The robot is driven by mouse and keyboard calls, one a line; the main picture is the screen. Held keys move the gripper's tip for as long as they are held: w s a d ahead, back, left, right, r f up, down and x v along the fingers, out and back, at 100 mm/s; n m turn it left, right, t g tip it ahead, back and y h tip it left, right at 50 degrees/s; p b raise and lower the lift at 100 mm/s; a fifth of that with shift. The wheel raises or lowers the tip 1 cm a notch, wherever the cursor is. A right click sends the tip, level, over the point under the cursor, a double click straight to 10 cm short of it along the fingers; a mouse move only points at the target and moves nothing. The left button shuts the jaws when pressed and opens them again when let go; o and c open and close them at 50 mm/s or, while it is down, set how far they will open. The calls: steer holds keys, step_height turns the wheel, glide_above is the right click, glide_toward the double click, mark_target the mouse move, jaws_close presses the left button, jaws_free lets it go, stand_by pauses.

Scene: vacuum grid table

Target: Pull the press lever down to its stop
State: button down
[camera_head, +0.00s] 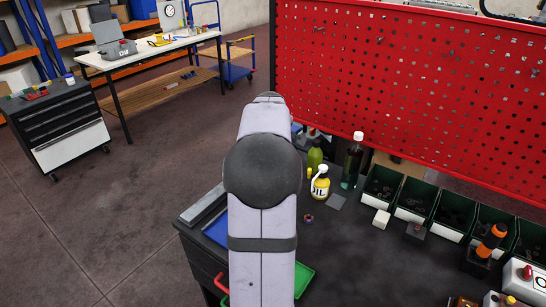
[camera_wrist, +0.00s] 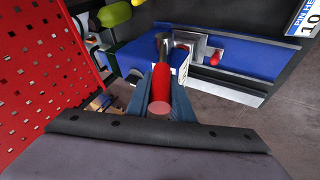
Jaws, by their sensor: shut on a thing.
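The press lever shows in the wrist view as a red grip (camera_wrist: 161,84) on a metal rod, near the picture's middle. My gripper (camera_wrist: 164,88) is shut on the red grip, with one blue-grey finger on each side of it. A blue body (camera_wrist: 132,58), which looks like part of the press, lies behind the left finger. How far the lever is from its stop cannot be told. In the head view my own arm hides the lever and the gripper.
A red pegboard (camera_head: 410,85) stands along the back of the dark bench (camera_head: 345,265). A yellow oil bottle (camera_head: 320,185), a dark bottle (camera_head: 353,160) and several green bins (camera_head: 411,198) stand there. A green tray (camera_head: 304,280) lies beside my arm. A blue mat (camera_wrist: 245,65) shows in the wrist view.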

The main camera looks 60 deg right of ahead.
steer(key=a+f+n+t+h+b, duration=0.1)
steer(key=a+f+h+b, duration=0.6)
steer(key=b, duration=3.9)
step_height(320, 180, down, 2)
steer(key=n+h, duration=0.1)
steer(key=h, duration=0.2)
steer(key=shift+n+t+b, duration=0.3)
steer(key=shift+b, duration=0.25)
steer(key=c, duration=1.6)
jaws_free()
steer(key=shift+o, duration=0.2)
steer(key=shift+a, duration=0.1)
steer(key=v, duration=0.7)
steer(key=shift+f, duration=0.15)
